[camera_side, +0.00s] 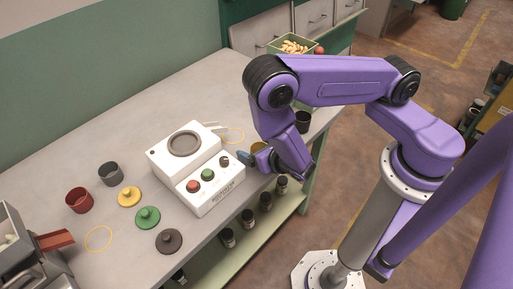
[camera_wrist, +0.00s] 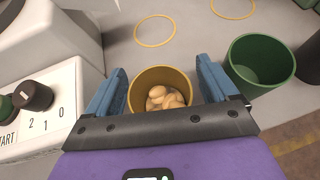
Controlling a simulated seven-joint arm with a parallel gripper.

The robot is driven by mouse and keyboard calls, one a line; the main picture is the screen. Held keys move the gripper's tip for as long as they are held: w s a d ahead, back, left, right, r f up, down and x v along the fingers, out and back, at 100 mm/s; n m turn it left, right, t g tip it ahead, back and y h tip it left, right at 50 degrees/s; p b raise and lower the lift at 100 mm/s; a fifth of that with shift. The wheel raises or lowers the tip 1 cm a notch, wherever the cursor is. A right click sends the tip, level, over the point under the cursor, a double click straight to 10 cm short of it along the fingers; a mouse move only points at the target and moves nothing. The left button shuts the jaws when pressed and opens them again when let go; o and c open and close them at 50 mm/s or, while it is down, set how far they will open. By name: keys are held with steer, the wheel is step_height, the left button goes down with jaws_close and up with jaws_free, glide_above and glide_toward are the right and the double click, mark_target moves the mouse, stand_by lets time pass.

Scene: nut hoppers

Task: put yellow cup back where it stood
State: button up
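The yellow cup (camera_wrist: 160,74) holds several pale nuts and sits between the two blue fingers of my gripper (camera_wrist: 162,75) in the wrist view. The fingers lie close against both sides of the cup and look shut on it. In the side view my gripper (camera_side: 256,158) is right of the white machine, and only a sliver of the yellow cup (camera_side: 258,146) shows. Its height above the table is hard to tell. A thin yellow ring (camera_wrist: 155,17) lies flat and empty on the table, ahead of the cup. Another yellow ring (camera_wrist: 214,8) lies farther right.
A green cup (camera_wrist: 236,68) stands close to my right finger, with a dark cup (camera_wrist: 308,62) beyond. The white machine (camera_side: 213,191) with knobs is on the left. Red (camera_side: 79,203) and grey (camera_side: 110,178) cups and several coloured lids stand farther left. The table edge is near.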

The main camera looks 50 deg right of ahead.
steer(key=shift+r, duration=0.2)
steer(key=v, duration=1.2)
steer(key=s+d+r+m+g+h, duration=0.35)
steer(key=d+r+m+g, duration=0.45)
steer(key=m, duration=0.6)
steer(key=s+a+r+m+g+y, duration=0.1)
steer(key=s+r+m+g+y, duration=0.2)
steer(key=s+r+m+y, duration=0.3)
step_height(320, 180, up, 3)
steer(key=shift+s+m+g, duration=0.4)
steer(key=shift+s+m, duration=0.2)
steer(key=shift+s, duration=0.1)
